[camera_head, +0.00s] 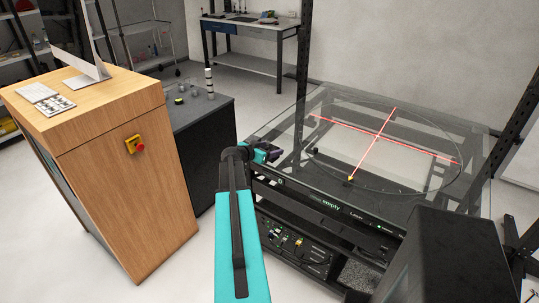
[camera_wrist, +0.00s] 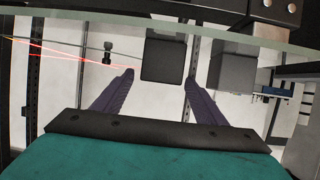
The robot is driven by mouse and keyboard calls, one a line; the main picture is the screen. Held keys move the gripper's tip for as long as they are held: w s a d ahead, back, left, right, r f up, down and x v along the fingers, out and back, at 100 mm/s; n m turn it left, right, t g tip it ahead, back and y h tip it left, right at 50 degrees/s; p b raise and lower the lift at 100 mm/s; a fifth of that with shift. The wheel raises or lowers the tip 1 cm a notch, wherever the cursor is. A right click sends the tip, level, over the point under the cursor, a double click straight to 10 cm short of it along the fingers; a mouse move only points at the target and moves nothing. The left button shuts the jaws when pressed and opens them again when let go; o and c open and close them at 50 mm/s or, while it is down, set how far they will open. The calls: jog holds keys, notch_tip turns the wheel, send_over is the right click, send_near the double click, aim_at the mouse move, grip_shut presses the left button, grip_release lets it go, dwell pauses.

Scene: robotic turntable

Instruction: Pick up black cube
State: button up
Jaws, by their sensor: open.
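My gripper (camera_head: 267,153) is at the near left corner of the glass-topped turntable (camera_head: 400,195) in the head view. In the wrist view its two dark fingers (camera_wrist: 158,88) are spread apart with nothing held between them. A dark, box-shaped block (camera_wrist: 164,58) shows beyond the fingers, near the middle. A second dark block (camera_wrist: 233,68) is to its right. I cannot tell whether either one is the black cube. No black cube stands out clearly in the head view.
Red laser lines (camera_head: 375,138) cross on the glass. A wooden cabinet (camera_head: 110,165) with a red stop button (camera_head: 135,145) stands left. A grey cabinet (camera_head: 203,150) holds small items. Dark upright posts (camera_head: 303,80) stand by the turntable. A glass edge (camera_wrist: 240,38) crosses the wrist view.

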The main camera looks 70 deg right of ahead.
aim_at(276, 147)
jog(key=shift+d, duration=0.1)
dwell(0.3)
jog(key=p+x, duration=0.2)
jog(key=shift+d, duration=0.25)
jog(key=shift+p+x, duration=0.7)
jog(key=shift+x, duration=0.6)
jog(key=shift+f, duration=0.15)
jog(key=c, duration=1.2)
jog(key=shift+c, duration=0.2)
jog(key=shift+a+r+b, duration=0.1)
jog(key=shift+r+b, duration=0.8)
jog(key=shift+r, duration=0.3)
jog(key=s+a+r+b, duration=0.2)
jog(key=s+a+b, duration=0.2)
jog(key=a, duration=1)
jog(key=shift+s+r+b, duration=0.3)
jog(key=shift+s, duration=1.55)
